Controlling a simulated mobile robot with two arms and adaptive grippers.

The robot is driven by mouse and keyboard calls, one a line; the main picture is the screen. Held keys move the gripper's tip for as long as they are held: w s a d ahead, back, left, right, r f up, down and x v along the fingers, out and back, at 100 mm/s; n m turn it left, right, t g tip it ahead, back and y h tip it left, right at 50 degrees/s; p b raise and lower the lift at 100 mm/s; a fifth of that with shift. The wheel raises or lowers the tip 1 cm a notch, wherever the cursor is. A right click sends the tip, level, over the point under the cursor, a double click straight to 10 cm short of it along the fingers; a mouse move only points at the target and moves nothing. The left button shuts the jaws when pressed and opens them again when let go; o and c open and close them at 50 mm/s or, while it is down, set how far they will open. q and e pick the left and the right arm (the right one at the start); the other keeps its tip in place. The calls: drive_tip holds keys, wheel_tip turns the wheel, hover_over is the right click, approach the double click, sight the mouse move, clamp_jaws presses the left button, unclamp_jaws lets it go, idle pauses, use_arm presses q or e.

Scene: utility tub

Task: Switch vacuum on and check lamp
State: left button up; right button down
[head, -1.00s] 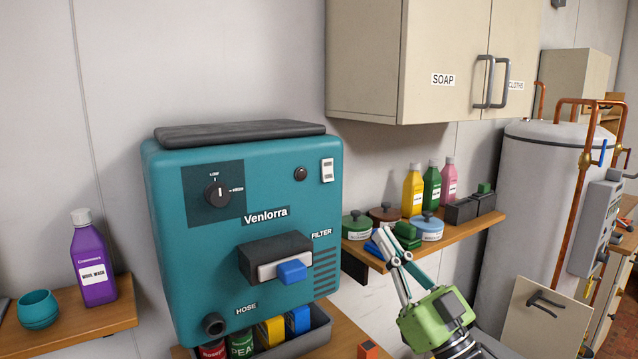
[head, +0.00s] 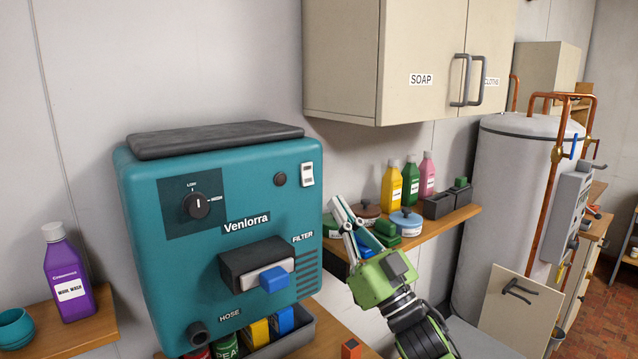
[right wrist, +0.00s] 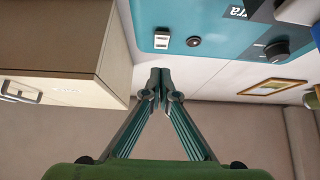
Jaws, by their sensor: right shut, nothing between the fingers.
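The teal vacuum (head: 235,225), marked Venlorra, stands at centre-left in the head view. Its white switch (head: 307,174) is at the upper right of its front; whether it is on I cannot tell. The round lamp (head: 280,179) beside it looks dark. A black dial (head: 197,205) sits further left. My right gripper (head: 338,213) is shut and empty, to the right of the vacuum and lower than the switch. In the right wrist view the closed fingertips (right wrist: 160,76) appear just below the switch (right wrist: 162,42), apart from it as far as I can tell; the lamp (right wrist: 193,41) is alongside. My left gripper is out of view.
A shelf (head: 455,217) with bottles and lidded pots lies behind my right gripper. A cream cupboard (head: 345,60) marked SOAP hangs above. A purple bottle (head: 70,275) stands at the left, and a grey boiler (head: 500,190) at the right.

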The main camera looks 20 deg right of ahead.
sight(309, 177)
drive_tip(key=w, duration=0.1)
drive_tip(key=w+a+r+p, duration=0.1)
drive_tip(key=w, duration=0.1)
drive_tip(key=w+a+p, duration=0.1)
drive_tip(key=w, duration=0.1)
drive_tip(key=shift+r, duration=0.4)
drive_tip(key=shift+w+a+f, duration=0.15)
drive_tip(key=shift+w+f, duration=0.05)
drive_tip(key=shift+w, duration=0.4)
